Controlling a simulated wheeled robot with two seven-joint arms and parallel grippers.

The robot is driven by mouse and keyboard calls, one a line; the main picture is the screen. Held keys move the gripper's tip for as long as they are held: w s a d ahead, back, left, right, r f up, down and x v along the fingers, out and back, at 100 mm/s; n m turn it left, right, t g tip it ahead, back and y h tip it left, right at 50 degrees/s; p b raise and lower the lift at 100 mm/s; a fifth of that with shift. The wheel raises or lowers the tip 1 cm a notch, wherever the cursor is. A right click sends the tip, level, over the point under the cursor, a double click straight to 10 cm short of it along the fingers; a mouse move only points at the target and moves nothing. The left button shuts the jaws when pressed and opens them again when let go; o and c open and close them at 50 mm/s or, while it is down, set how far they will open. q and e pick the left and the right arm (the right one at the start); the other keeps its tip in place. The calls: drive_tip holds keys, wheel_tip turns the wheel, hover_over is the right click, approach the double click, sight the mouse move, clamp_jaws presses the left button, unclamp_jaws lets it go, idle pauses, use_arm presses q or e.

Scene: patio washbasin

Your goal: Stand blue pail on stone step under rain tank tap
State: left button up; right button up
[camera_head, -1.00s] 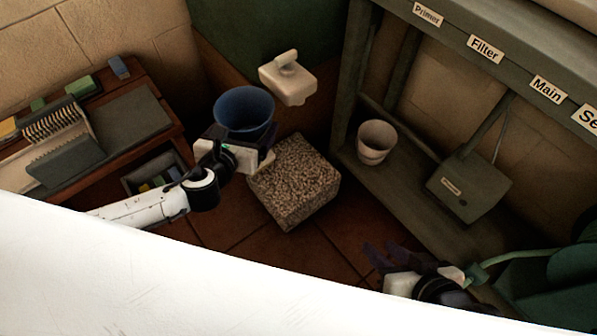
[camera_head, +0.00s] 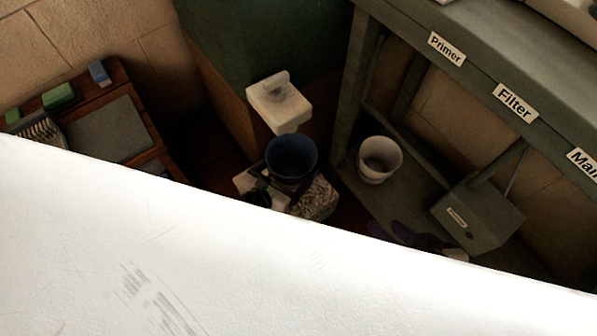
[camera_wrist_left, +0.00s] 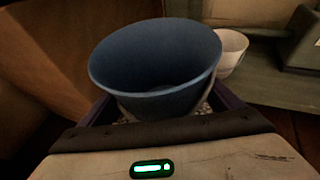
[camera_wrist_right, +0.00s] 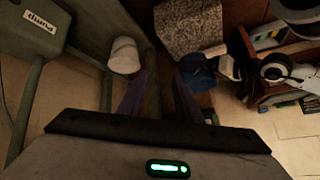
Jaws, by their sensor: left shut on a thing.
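The blue pail (camera_head: 291,158) is upright in my left gripper (camera_head: 268,178), which is shut on it. In the left wrist view the pail (camera_wrist_left: 155,65) fills the space between the purple fingers (camera_wrist_left: 165,108), its open top tilted in that picture. The speckled stone step (camera_head: 318,198) shows below and partly behind the pail; I cannot tell whether they touch. The step also shows in the right wrist view (camera_wrist_right: 190,28). The pale tap block (camera_head: 280,105) is on the green rain tank (camera_head: 260,40), just behind the pail. My right gripper (camera_wrist_right: 160,97) is open and empty.
A white pail (camera_head: 380,160) stands on the grey-green bench's lower shelf, right of the step. A grey box labelled Pump (camera_wrist_right: 30,25) is farther along. A wooden rack (camera_head: 150,130) stands at left. My white body hides the foreground.

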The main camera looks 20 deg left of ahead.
sight(293, 175)
use_arm(q)
wheel_tip(293, 175, down, 2)
drive_tip(key=shift+w+d+f+b, duration=0.1)
drive_tip(key=shift+w+b, duration=0.05)
drive_tip(key=shift+b, duration=0.45)
wheel_tip(293, 175, down, 4)
drive_tip(key=b, duration=0.3)
wheel_tip(293, 175, down, 3)
drive_tip(key=shift+f+b, duration=0.15)
drive_tip(key=shift+b, duration=1.1)
drive_tip(key=shift+f, duration=0.2)
drive_tip(key=shift+r, duration=0.15)
drive_tip(key=shift+f, duration=0.2)
drive_tip(key=o, duration=1)
use_arm(e)
drive_tip(key=a+r+y, duration=0.1)
drive_tip(key=a+r+t+y, duration=0.1)
drive_tip(key=r, duration=0.1)
drive_tip(key=a+r+y, duration=0.1)
drive_tip(key=a, duration=0.1)
drive_tip(key=shift+w+r+t, duration=0.2)
drive_tip(key=shift+w+t, duration=0.15)
drive_tip(key=shift+t, duration=0.05)
